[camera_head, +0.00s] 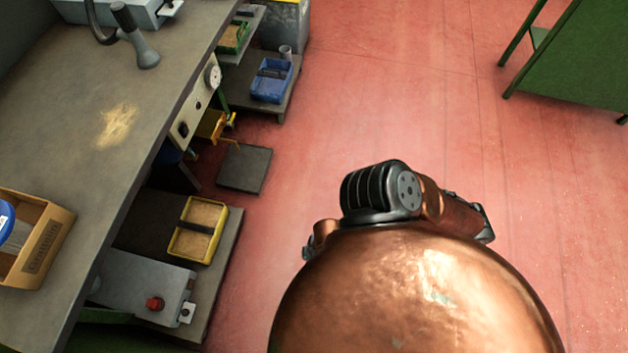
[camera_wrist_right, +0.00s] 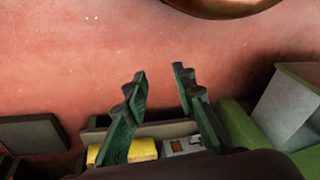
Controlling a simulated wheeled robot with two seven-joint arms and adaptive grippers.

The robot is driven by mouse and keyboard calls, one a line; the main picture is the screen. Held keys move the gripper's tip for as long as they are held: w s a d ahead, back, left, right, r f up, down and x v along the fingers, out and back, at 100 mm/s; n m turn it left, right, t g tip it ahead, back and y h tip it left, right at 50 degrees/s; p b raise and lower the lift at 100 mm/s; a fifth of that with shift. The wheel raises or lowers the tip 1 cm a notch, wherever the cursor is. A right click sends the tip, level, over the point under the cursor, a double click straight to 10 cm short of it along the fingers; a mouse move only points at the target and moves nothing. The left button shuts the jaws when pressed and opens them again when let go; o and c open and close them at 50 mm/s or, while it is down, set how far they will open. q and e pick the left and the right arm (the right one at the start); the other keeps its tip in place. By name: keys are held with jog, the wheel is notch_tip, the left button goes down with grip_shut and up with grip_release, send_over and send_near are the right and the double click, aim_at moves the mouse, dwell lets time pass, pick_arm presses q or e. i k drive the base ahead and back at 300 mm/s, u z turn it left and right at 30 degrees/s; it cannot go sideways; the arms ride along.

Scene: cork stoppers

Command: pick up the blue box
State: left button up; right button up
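The blue box (camera_head: 271,80) is an open-topped bin with a dark bar across it. It stands on a low shelf beside the workbench, in the upper middle of the head view. It does not show in the right wrist view. My right gripper (camera_wrist_right: 158,76) is open, with its two green and black fingers apart and nothing between them. It does not show in the head view, so its distance from the blue box cannot be told. My left gripper is in neither view.
The workbench (camera_head: 66,150) fills the left, carrying a cardboard box (camera_head: 40,245). A yellow bin (camera_head: 198,228) and a grey unit with a red button (camera_head: 150,285) sit on a low shelf. A dark mat (camera_head: 245,168) lies nearby. The red floor (camera_head: 420,90) is open before a green cabinet (camera_head: 580,60).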

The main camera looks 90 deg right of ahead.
aim_at(270, 84)
jog(key=z, duration=1.9)
